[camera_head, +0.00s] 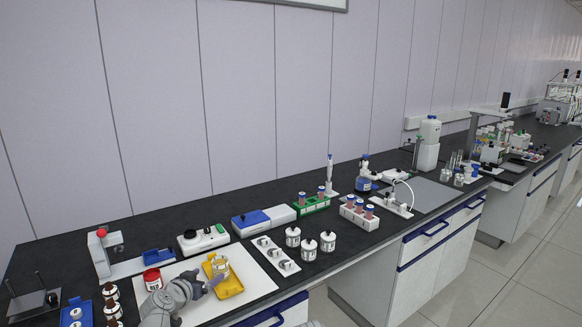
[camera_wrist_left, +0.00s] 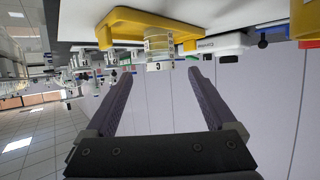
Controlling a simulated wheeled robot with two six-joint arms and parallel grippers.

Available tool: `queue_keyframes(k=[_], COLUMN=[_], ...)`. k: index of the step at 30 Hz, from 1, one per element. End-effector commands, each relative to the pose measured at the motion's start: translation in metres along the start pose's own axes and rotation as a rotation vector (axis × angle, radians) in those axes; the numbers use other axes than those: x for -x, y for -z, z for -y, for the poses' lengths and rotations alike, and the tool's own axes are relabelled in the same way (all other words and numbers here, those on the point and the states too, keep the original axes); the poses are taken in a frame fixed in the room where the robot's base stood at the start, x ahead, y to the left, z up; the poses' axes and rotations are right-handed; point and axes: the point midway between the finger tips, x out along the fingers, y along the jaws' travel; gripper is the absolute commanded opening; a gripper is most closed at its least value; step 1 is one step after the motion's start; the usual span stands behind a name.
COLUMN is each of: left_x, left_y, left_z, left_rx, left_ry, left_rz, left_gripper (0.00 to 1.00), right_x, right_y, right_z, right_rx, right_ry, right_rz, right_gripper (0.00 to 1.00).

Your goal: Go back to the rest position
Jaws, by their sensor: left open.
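My left gripper (camera_head: 206,287) reaches in from the bottom of the head view, over the white mat (camera_head: 262,284), close to the yellow tray (camera_head: 233,288). A small clear jar with yellowish contents (camera_head: 221,266) stands on the tray. In the left wrist view, which is turned over, the open fingers of my left gripper (camera_wrist_left: 158,92) point toward the jar (camera_wrist_left: 159,44) and the yellow tray (camera_wrist_left: 118,22). Nothing is between the fingers, and the jar sits beyond their tips. My right gripper is not in view.
A red-lidded jar (camera_head: 152,279) stands left of my gripper. Brown bottles (camera_head: 111,300) stand at the lower left. White jars (camera_head: 309,250), a white holder plate (camera_head: 279,255) and tube racks (camera_head: 359,213) stand to the right. Devices line the back of the black bench.

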Motion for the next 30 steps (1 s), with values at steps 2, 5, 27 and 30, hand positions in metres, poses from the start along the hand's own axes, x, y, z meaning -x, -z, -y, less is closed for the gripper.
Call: queue_keyframes(k=[2, 5, 27, 30], left_x=[-0.016, -0.033, -0.088, -0.083], left_y=[-0.002, -0.002, 0.028, 0.04], left_z=[0.001, 0.001, 0.0, 0.0], left_rx=[0.0, 0.0, 0.001, 0.001], left_ry=[-0.001, -0.002, 0.0, 0.0], left_rz=[-0.001, 0.0, 0.0, 0.0], left_gripper=[0.9, 0.9, 0.9, 0.9], right_x=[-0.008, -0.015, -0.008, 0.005], right_y=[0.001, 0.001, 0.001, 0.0], right_z=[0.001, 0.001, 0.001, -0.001], right_rx=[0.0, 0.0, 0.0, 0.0], right_ry=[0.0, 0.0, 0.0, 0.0], right_rz=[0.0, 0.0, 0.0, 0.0], right_gripper=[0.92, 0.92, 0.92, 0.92])
